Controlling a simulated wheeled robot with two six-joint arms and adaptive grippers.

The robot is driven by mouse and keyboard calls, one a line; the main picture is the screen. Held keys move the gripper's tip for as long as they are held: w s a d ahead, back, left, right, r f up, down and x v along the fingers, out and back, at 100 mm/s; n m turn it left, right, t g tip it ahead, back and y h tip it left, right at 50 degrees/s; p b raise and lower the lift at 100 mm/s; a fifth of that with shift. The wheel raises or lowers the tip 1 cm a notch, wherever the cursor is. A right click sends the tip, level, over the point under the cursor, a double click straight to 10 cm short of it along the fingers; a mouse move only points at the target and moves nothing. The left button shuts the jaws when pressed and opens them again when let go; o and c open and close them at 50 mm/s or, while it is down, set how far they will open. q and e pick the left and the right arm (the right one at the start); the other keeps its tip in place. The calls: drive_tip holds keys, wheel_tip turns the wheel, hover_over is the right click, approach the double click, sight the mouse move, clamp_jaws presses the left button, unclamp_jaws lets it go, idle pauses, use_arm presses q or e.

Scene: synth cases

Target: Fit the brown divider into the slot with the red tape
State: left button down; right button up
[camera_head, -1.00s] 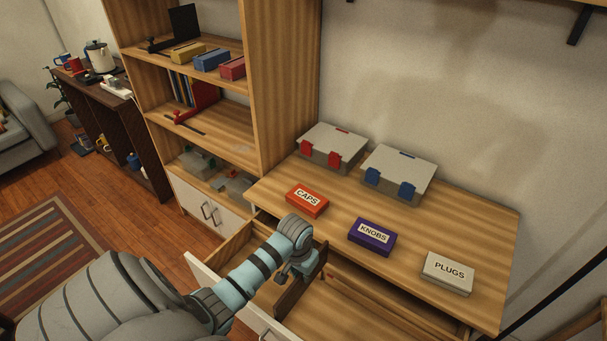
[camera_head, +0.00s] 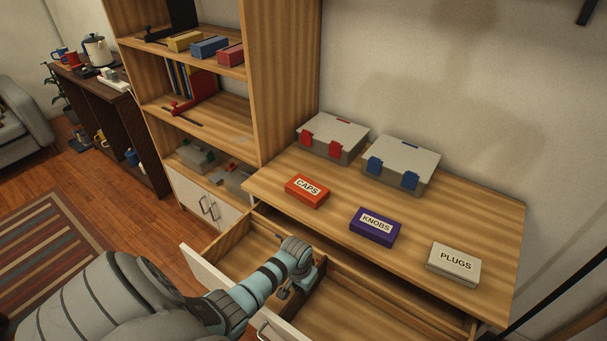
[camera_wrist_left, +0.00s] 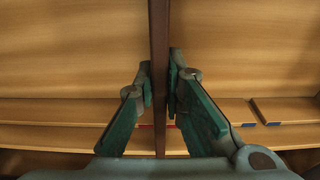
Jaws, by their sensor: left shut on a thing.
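My left gripper (camera_head: 300,283) is over the open drawer (camera_head: 237,246). It is shut on the brown divider (camera_wrist_left: 159,55), with one green finger on each side. In the left wrist view the divider is a thin dark strip seen edge on, running upright through the middle. A small patch of red tape (camera_wrist_left: 171,124) shows close beside the divider at the drawer's cross rail, partly hidden by the fingers. Blue tape (camera_wrist_left: 273,124) shows farther right on that rail.
On the desk top (camera_head: 330,210) stand an orange CAPS box (camera_head: 307,191), a purple KNOBS box (camera_head: 374,227) and a white PLUGS box (camera_head: 453,264). Behind them are two grey-lidded cases with red (camera_head: 333,135) and blue (camera_head: 401,162) latches. The drawer floor looks clear.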

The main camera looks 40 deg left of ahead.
use_arm(q)
drive_tip(key=c, duration=1.7)
unclamp_jaws()
drive_tip(key=shift+f, duration=0.1)
drive_tip(key=r+p, duration=0.1)
drive_tip(key=r, duration=0.3)
drive_tip(key=s+r+p, duration=0.1)
drive_tip(key=r+p, duration=0.1)
drive_tip(key=r, duration=0.2)
drive_tip(key=r+p, duration=0.2)
drive_tip(key=r, duration=0.2)
drive_tip(key=shift+s+r, duration=0.15)
drive_tip(key=shift+s, duration=0.1)
drive_tip(key=shift+d, duration=0.1)
